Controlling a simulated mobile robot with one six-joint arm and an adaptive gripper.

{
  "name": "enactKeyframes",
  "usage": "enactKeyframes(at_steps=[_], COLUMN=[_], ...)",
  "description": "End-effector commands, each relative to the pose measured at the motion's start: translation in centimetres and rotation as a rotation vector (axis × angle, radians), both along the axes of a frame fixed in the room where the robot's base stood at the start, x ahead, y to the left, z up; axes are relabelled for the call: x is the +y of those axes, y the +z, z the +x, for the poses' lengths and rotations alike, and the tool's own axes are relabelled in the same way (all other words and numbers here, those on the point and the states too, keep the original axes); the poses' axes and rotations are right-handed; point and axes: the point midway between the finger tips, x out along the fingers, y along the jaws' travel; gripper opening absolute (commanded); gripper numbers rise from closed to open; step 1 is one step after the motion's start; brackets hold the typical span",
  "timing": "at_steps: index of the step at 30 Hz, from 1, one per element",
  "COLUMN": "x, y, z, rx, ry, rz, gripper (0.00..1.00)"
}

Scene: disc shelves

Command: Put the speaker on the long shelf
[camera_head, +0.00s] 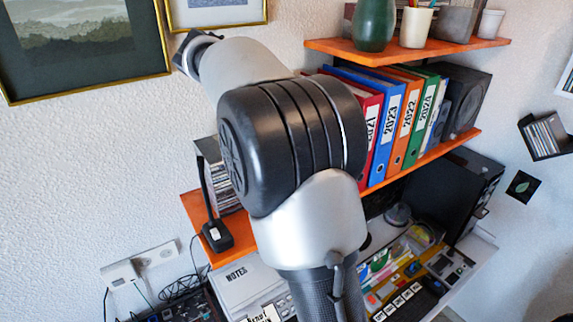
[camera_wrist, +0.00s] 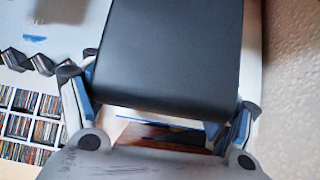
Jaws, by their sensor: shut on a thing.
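A dark box-shaped speaker (camera_wrist: 172,55) fills the upper middle of the wrist view, with a smooth plain face toward the camera. My gripper (camera_wrist: 160,112) is shut on it, one finger at each side. The long shelf (camera_head: 434,153) is the lower orange board on the wall in the head view; my arm covers its middle. In the head view my gripper and the held speaker are hidden behind my arm. Another dark speaker (camera_head: 465,98) stands at the right end of the long shelf.
Binders (camera_head: 388,125) stand in a row on the long shelf, and a disc rack (camera_head: 222,172) and a black device (camera_head: 217,235) are at its left. A shorter shelf (camera_head: 345,52) with a green vase (camera_head: 374,25) hangs above. A cluttered desk and a black case (camera_head: 462,190) are below.

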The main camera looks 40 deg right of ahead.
Motion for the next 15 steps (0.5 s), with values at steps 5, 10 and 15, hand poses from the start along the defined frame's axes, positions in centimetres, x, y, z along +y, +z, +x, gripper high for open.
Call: enactKeyframes(at_steps=[5,10,15], x=[0.0,0.0,0.0], y=[-4.0,-5.8,-6.8], z=[0.0,0.0,0.1], rx=[0.002,-0.001,-0.001], ry=[0.003,0.002,0.003], rz=[-0.002,-0.002,-0.002], gripper=[0.14,0.14,0.14])
